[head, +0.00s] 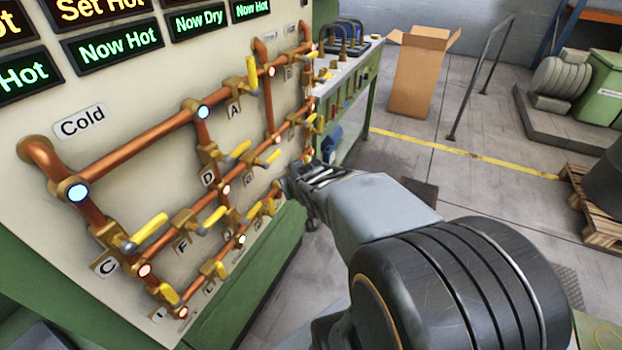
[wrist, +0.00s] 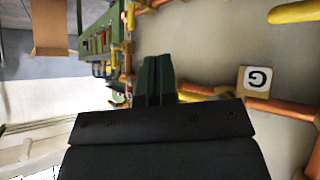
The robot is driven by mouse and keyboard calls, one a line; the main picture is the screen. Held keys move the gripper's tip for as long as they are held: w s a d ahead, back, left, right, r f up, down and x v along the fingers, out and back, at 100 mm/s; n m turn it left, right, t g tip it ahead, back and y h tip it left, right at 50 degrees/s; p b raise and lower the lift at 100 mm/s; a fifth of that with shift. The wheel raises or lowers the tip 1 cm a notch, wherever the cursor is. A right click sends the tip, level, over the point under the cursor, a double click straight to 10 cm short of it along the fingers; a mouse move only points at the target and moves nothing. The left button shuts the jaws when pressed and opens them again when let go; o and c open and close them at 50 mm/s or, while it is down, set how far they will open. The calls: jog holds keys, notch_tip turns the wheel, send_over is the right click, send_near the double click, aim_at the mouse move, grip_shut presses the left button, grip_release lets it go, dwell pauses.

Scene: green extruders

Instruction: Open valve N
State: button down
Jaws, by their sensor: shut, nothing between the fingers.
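The panel (head: 150,70) carries copper pipes with brass valves and yellow handles, such as one near label C (head: 150,230). No label N can be read in the head view; labels low on the panel and behind my arm are small or hidden. My gripper (head: 297,188) is beside the lower right part of the pipework. In the wrist view its two dark fingers (wrist: 154,75) are together with nothing between them. Label G (wrist: 257,80) is to their right, and a yellow handle (wrist: 297,12) is at the top right. Contact with a pipe or valve cannot be told.
A green workbench (head: 345,110) with tools stands past the panel's far end. An open cardboard box (head: 420,75), a metal rail (head: 483,75) and a wooden pallet (head: 592,205) are farther off. The grey floor (head: 480,185) right of the panel is mostly clear.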

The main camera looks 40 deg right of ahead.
jog(key=d+f+t+y+b, duration=0.2)
jog(key=d+f+t+b, duration=0.7)
jog(key=d+f, duration=0.3)
jog(key=shift+w+d+n, duration=0.15)
jog(key=shift+d+n, duration=0.25)
jog(key=shift+d, duration=0.05)
jog(key=w+d+b, duration=0.1)
jog(key=w, duration=1.3)
jog(key=shift+d, duration=0.15)
jog(key=shift+r, duration=0.15)
